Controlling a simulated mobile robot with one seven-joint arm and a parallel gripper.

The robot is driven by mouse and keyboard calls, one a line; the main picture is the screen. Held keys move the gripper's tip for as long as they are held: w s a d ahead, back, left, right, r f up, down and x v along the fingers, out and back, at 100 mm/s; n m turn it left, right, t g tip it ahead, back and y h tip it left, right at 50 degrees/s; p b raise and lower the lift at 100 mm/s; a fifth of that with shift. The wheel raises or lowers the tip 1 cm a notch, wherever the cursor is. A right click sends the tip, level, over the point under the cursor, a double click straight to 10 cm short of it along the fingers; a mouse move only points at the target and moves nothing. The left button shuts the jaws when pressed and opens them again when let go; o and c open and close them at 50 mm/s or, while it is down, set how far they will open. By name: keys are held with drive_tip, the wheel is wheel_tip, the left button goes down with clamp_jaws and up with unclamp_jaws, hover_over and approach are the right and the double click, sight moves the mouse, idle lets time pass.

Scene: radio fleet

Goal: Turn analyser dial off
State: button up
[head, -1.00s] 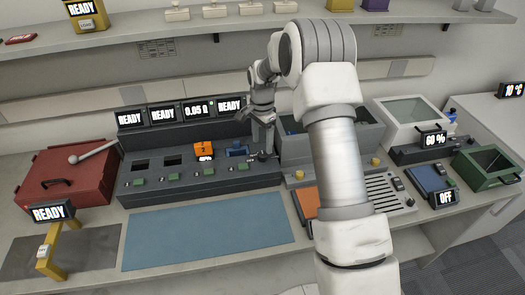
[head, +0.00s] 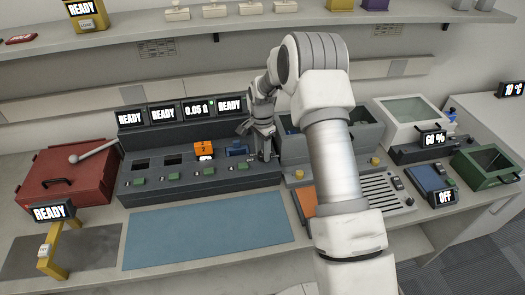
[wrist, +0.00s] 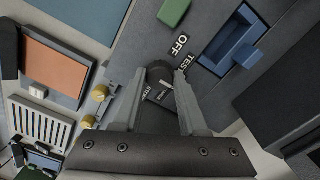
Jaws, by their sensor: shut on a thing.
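The analyser (head: 195,190) is a long grey console with several lit screens behind it, showing READY and 0.05 Ω. Its dark round dial (wrist: 158,72) is at the console's right end, beside the printed words OFF and TEST in the wrist view. My gripper (wrist: 160,80) is shut on the dial, one finger on each side. In the head view my gripper (head: 264,157) points down at the console's right end and hides the dial. Which word the dial's mark points to cannot be told.
An orange radio (head: 204,148) and a blue slot (head: 237,149) are on the console left of my gripper; the blue slot (wrist: 235,40) also shows in the wrist view. Green buttons (wrist: 174,12) line its front. A grey bin (head: 350,140) stands close on the right.

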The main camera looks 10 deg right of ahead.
clamp_jaws()
drive_tip(key=shift+n, duration=0.3)
drive_tip(key=n+b, duration=0.2)
drive_tip(key=n, duration=0.1)
drive_tip(key=shift+n, duration=0.3)
drive_tip(key=n+b, duration=0.1)
drive_tip(key=n, duration=0.3)
drive_tip(key=shift+n+b, duration=0.3)
drive_tip(key=n, duration=0.4)
drive_tip(key=shift+n+b, duration=0.3)
drive_tip(key=shift+b, duration=0.1)
drive_tip(key=shift+n, duration=2.2)
